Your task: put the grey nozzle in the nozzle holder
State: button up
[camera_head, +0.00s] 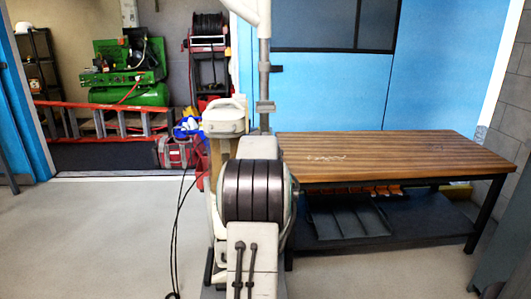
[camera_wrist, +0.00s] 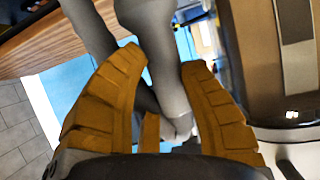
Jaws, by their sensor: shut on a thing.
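In the wrist view, my gripper (camera_wrist: 163,57) has its two ochre, ridged fingers closed around a smooth grey thing, which I take to be the grey nozzle (camera_wrist: 155,55). It runs from the top edge of the picture down between the fingers. A second grey tube-like part lies beside it at the left, and I cannot tell whether it belongs to the nozzle. In the head view my own arm fills the middle, and neither the gripper nor the nozzle can be made out there. I cannot make out the nozzle holder in either view.
A slatted wooden bench (camera_head: 400,155) with a dark lower shelf (camera_head: 420,222) stands at the right. Behind at the left are a green compressor (camera_head: 130,93), a red ladder (camera_head: 105,119) and a hose reel (camera_head: 207,25). The grey floor at left is open.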

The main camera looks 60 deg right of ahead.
jog(key=shift+f+b, duration=0.7)
jog(key=shift+f, duration=0.65)
jog(key=shift+f+b, duration=2.1)
jog(key=shift+b, duration=0.25)
jog(key=o, duration=1.2)
jog(key=shift+c, duration=0.2)
jog(key=shift+f, duration=0.1)
